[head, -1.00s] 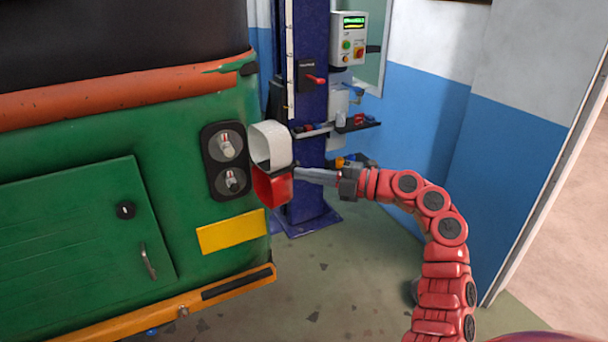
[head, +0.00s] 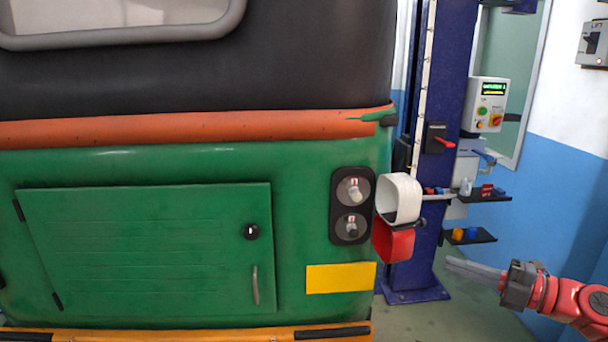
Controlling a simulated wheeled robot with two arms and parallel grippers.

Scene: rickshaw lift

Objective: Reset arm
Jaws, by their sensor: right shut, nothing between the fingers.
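My right gripper (head: 474,268) is at the lower right of the head view, on the end of my red right arm (head: 572,298). Its fingers are together, point left and hold nothing. It is apart from the tail lamp housing, which has a white upper cover (head: 400,199) and a red lower cover (head: 393,244). The housing stands out from the rear right corner of the green rickshaw (head: 305,200). Two bulb sockets (head: 352,206) show on a dark plate beside it. My left gripper is not in view.
A blue lift column (head: 445,120) stands behind the rickshaw's corner. It carries a red-handled switch (head: 438,140) and small shelves (head: 484,196) with small items. A control box (head: 487,104) with a green display is beside it. Floor shows between the column and my arm.

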